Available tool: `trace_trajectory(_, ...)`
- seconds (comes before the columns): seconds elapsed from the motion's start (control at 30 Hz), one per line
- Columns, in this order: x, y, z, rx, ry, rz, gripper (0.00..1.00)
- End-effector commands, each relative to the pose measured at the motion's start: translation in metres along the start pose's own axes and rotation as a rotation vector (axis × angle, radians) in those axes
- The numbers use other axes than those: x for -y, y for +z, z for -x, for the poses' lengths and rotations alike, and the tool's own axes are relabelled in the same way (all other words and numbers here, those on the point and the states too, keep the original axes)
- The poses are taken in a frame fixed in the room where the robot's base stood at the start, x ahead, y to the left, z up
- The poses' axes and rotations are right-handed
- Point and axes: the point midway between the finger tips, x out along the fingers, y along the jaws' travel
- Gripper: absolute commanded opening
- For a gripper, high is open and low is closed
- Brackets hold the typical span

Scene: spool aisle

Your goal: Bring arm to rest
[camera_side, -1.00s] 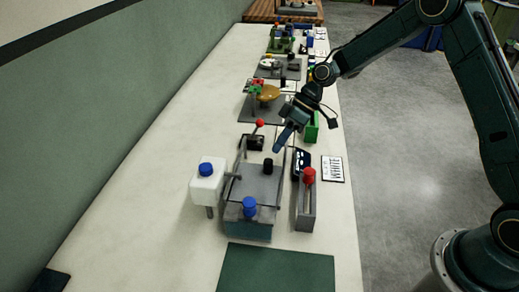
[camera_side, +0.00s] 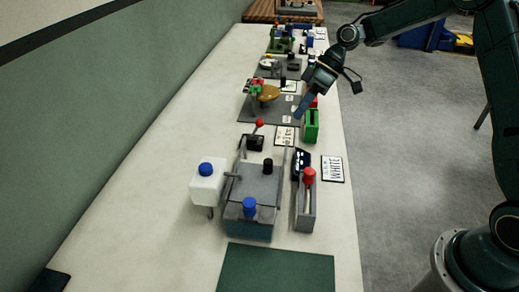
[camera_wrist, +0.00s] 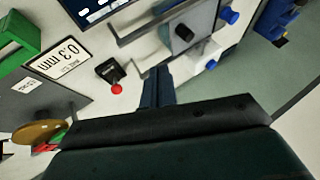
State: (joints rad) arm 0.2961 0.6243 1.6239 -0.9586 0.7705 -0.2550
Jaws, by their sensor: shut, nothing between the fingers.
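My gripper (camera_side: 299,110) is shut and empty. In the side view it is in the air above the long table (camera_side: 150,190), near the green block (camera_side: 311,126) and the dark grey mat (camera_side: 258,115). That lever box (camera_side: 256,141) also shows in the side view, behind the grey machine (camera_side: 262,185).
The grey machine has a blue knob and a black knob. Cards and a bronze dish (camera_side: 268,93) lie farther back. The left of the table is clear.

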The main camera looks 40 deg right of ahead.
Motion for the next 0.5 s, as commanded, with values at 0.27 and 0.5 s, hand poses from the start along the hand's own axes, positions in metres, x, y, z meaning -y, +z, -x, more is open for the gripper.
trace_trajectory(0.27, 0.018, -0.003, 0.014, 0.009, 0.049, -0.018, 0.0)
trace_trajectory(0.5, 0.052, -0.001, 0.04, 0.023, 0.148, -0.065, 0.0)
